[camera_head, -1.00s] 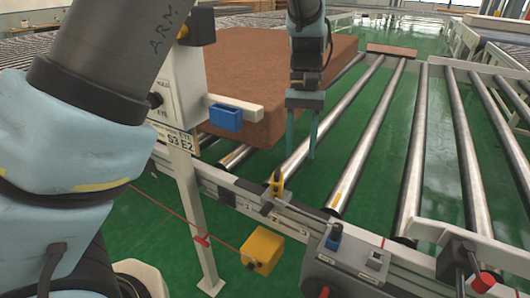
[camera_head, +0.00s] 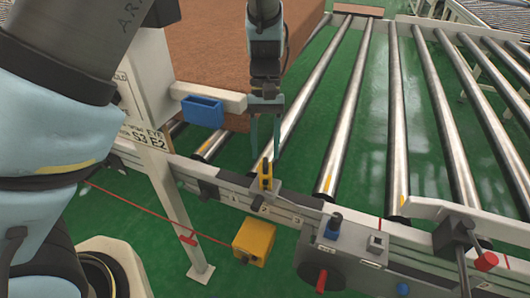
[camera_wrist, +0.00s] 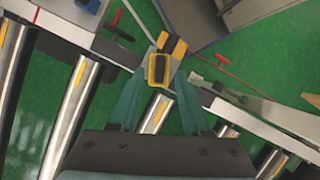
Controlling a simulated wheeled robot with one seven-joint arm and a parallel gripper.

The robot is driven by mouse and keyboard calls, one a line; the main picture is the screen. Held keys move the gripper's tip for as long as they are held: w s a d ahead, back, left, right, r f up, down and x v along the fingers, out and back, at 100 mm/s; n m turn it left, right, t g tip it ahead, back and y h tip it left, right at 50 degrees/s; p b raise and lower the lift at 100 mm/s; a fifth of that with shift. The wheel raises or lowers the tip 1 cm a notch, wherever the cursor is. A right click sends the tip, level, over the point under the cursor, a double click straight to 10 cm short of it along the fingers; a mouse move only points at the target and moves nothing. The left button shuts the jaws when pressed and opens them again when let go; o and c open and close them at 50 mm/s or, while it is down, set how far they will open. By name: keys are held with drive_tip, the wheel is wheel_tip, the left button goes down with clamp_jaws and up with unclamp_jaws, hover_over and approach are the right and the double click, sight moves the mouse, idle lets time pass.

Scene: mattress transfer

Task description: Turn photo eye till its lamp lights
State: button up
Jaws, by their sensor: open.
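A small upright yellow-and-black piece (camera_head: 266,176), which looks to be the photo eye, sits on a grey bracket on the conveyor's side rail, above the marks 1, 2 and 3. In the wrist view its yellow rim and dark middle (camera_wrist: 157,70) show between my finger tips. I cannot make out a lit lamp on it. My gripper (camera_head: 265,150) points down just above it. The fingers are open, one to each side of it in the picture, and hold nothing. Whether they overlap it in height I cannot tell.
A yellow box (camera_head: 254,241) hangs below the rail near a red cord. A grey control box (camera_head: 342,246) with knobs stands to the right. A brown mattress (camera_head: 208,55) lies on the rollers behind. A blue box (camera_head: 202,111) is on the white arm at left.

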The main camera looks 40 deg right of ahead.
sight(266, 173)
drive_tip(key=shift+x, duration=1.35)
drive_tip(key=shift+c, duration=0.3)
clamp_jaws()
